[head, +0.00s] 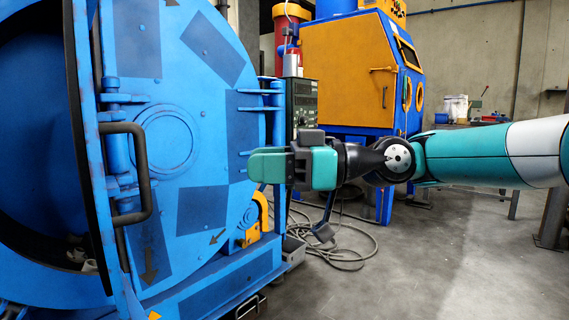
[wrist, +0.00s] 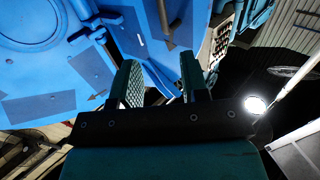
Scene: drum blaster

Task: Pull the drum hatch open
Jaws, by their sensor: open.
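The big round blue hatch (head: 215,140) fills the left half of the head view, with a raised ring and dark square patches. A black bar handle (head: 143,165) stands out at its left side, by blue brackets. My gripper (head: 256,166) points left in front of the hatch's right part, apart from the handle. In the wrist view my gripper (wrist: 160,78) is open, its two fingers apart with nothing between them. A dark bar beyond the fingertips looks like the handle (wrist: 164,16). The hatch also shows in the wrist view (wrist: 75,58).
A dark round opening (head: 35,140) with small pale pieces inside lies left of the handle. A control panel (head: 301,102) and a yellow-and-blue cabinet (head: 345,65) stand behind my gripper. Cables (head: 345,248) lie on the floor below. The floor at lower right is clear.

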